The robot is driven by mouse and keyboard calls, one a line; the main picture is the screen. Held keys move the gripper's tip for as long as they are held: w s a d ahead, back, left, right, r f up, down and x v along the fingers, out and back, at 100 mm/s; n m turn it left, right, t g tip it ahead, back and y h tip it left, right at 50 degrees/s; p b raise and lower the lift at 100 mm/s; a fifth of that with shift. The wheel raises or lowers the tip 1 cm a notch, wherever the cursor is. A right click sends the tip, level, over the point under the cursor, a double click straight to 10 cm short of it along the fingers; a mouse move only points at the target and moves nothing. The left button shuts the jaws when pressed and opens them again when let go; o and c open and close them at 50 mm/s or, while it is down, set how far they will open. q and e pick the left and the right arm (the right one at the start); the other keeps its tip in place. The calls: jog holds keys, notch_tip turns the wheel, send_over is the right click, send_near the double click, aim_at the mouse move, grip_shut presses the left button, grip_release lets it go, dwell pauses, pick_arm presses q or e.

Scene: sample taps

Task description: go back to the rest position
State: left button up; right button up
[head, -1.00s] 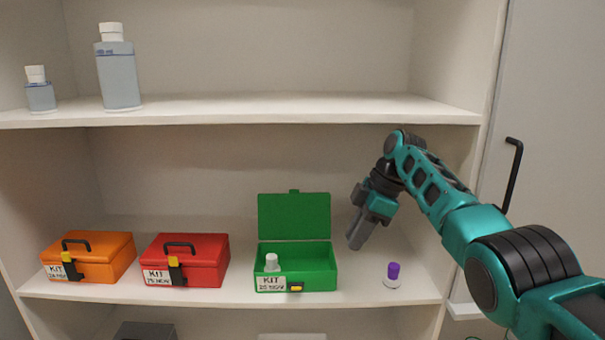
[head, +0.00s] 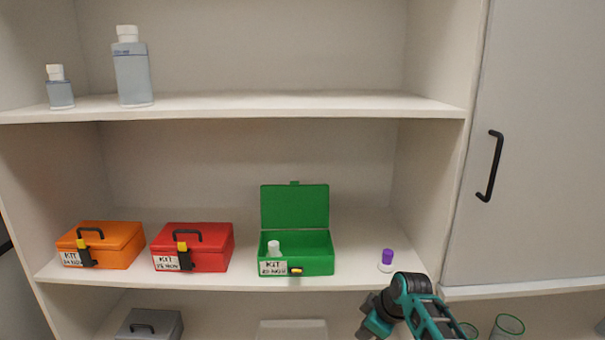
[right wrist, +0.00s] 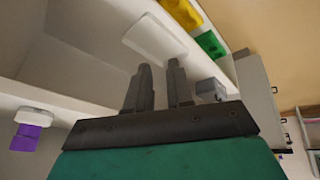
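My right gripper (head: 366,318) is low in the head view, in front of and below the edge of the middle shelf (head: 210,279). In the right wrist view its two fingers (right wrist: 160,68) stand apart with nothing between them, so it is open and empty. My left gripper is in no view. The green kit box (head: 297,264) on the shelf has its lid up, with a white-capped bottle (head: 273,247) inside. A vial with a purple cap (head: 387,257) stands on the shelf to the right of the box; it also shows in the right wrist view (right wrist: 28,135).
A red kit box (head: 205,258) and an orange kit box (head: 118,257) stand shut at the left. Two bottles (head: 132,75) stand on the upper shelf. A grey box (head: 150,326) is below. A cabinet door with a black handle (head: 491,166) is at the right.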

jog(key=s+d+f+m+t+h, duration=0.1)
jog(key=s+f+m+t, duration=0.1)
jog(key=s+f, duration=0.4)
jog(key=s+d+f+m+t, duration=0.1)
jog(key=s+d+f+m, duration=0.2)
jog(key=s, duration=0.4)
jog(key=s+r+m+t, duration=0.3)
jog(key=s, duration=1.4)
jog(key=shift+a+r+m+t, duration=0.2)
jog(key=shift+a+m+t, duration=0.1)
jog(key=shift+a+m, duration=0.1)
